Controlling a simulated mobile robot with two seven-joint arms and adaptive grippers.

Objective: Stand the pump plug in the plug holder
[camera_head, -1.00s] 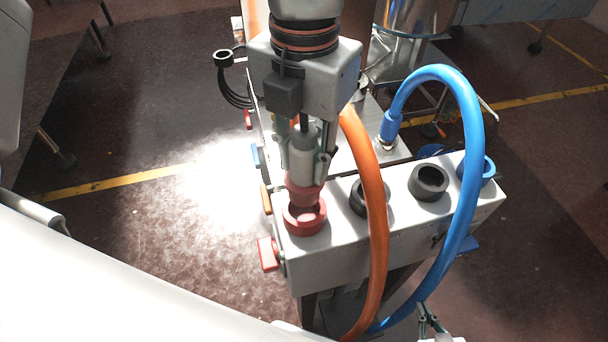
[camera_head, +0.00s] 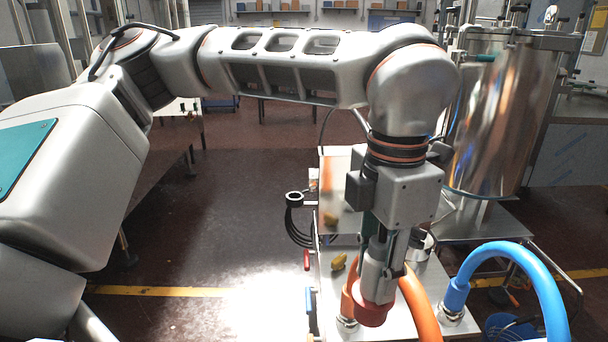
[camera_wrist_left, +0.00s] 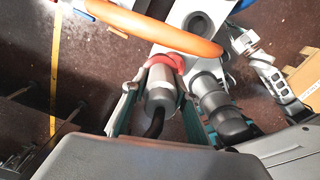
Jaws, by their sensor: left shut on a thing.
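My left gripper (camera_head: 379,280) points down in the head view and is shut on the pump plug (camera_head: 376,283), a grey cylinder with a red collar at its lower end. In the left wrist view the plug (camera_wrist_left: 159,90) sits between the two fingers, with a black cable at its near end and red at its far end.
An orange hose (camera_head: 419,306) passes close beside the plug and crosses the wrist view. A blue hose (camera_head: 532,272) arches at the right. A metal-topped cart stands behind the plug, with a large steel vessel (camera_head: 500,120) at the back right. Open floor lies left.

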